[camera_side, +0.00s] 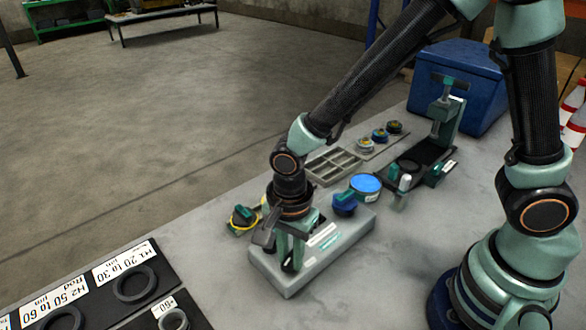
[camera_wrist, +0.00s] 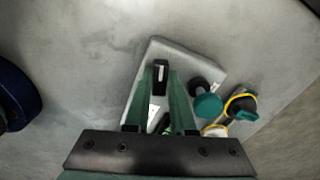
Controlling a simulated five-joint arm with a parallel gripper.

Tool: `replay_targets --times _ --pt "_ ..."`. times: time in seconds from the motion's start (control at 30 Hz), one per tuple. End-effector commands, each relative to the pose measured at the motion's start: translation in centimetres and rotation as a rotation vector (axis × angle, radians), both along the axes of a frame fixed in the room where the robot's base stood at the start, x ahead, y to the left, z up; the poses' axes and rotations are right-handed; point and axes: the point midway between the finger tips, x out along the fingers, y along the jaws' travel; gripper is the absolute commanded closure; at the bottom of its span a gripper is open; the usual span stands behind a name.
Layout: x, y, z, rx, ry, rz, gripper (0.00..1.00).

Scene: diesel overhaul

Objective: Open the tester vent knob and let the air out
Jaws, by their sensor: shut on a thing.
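The tester is a pale grey box (camera_side: 330,243) on the bench, with light and green labels on its top. It also shows in the wrist view (camera_wrist: 190,62). My gripper (camera_side: 291,262) points down over its near left end, and in the side view it mostly hides what it holds. In the wrist view my gripper's two green fingers (camera_wrist: 165,82) are shut on a black vent knob (camera_wrist: 160,68) with a white line on it. The line runs roughly along the fingers. I cannot tell how far the knob is turned.
A dark blue and a light blue round part (camera_side: 365,184) stand near the tester's far end. A yellow-ringed green part (camera_side: 243,217) lies beside it. A divided tray (camera_side: 333,166), a green press-like stand (camera_side: 446,130) and a blue crate (camera_side: 462,80) are behind. Labelled black mats lie front left.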

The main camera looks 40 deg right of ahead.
Motion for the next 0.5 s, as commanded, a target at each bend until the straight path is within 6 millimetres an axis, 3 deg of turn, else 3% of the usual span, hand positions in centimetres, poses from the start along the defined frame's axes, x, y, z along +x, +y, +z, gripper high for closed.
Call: replay_targets --times 0.33,0.5 --pt "0.02 0.07 0.12 0.0 -0.001 -0.027 1.0" --pt "0.02 0.08 0.12 0.0 -0.001 -0.211 1.0"
